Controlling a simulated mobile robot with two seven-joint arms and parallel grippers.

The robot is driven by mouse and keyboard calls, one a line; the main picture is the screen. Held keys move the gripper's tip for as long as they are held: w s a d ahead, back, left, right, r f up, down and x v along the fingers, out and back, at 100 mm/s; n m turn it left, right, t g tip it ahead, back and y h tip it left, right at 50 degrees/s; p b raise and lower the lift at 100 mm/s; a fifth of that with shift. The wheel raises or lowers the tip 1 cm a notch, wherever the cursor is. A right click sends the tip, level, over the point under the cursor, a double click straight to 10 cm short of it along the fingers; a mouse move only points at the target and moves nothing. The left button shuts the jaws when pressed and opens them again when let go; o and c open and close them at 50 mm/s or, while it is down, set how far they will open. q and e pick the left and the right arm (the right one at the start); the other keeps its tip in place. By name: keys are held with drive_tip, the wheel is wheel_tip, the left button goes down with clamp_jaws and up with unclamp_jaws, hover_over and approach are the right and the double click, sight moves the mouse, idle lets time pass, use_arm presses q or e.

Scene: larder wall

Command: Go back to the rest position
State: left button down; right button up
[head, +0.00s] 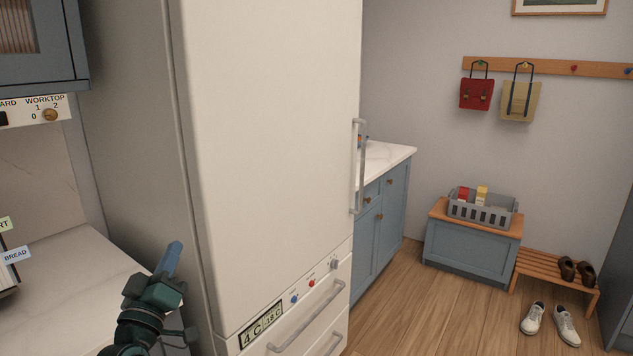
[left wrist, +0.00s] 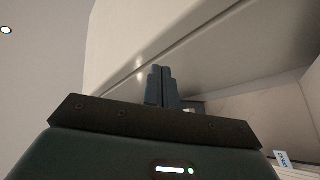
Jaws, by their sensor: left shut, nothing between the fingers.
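My left gripper (head: 172,262) is at the lower left of the head view, pointing up, in front of the worktop and close to the side of the tall white fridge-freezer (head: 270,150). Its fingers are together with nothing between them. In the left wrist view the two blue-grey fingers of the left gripper (left wrist: 162,88) stand side by side, closed, with a pale panel behind them. My right gripper is in neither view.
The white worktop (head: 75,275) lies left of the fridge-freezer, under a blue wall cupboard (head: 45,45). To the right are a blue counter (head: 385,215), a bench with a grey basket (head: 480,212), a shoe rack (head: 560,270) and white shoes (head: 566,325). The wooden floor between is clear.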

use_arm(q)
drive_tip(key=s+d+f+m+g+h, duration=0.2)
drive_tip(key=s+d+f+m+g, duration=0.15)
drive_tip(key=f, duration=0.55)
drive_tip(key=s+d+f+m+g+h, duration=0.1)
drive_tip(key=s+d+f+m+g, duration=0.1)
drive_tip(key=s+d+f, duration=0.45)
drive_tip(key=s+d+f+m+g+p, duration=0.1)
drive_tip(key=s+d+f+m+g, duration=0.1)
drive_tip(key=s+f, duration=0.5)
drive_tip(key=s+d+f+m+g, duration=0.2)
drive_tip(key=s+d+f+g, duration=0.2)
drive_tip(key=s+f, duration=0.3)
drive_tip(key=shift+s+p, duration=0.35)
drive_tip(key=shift+s, duration=0.8)
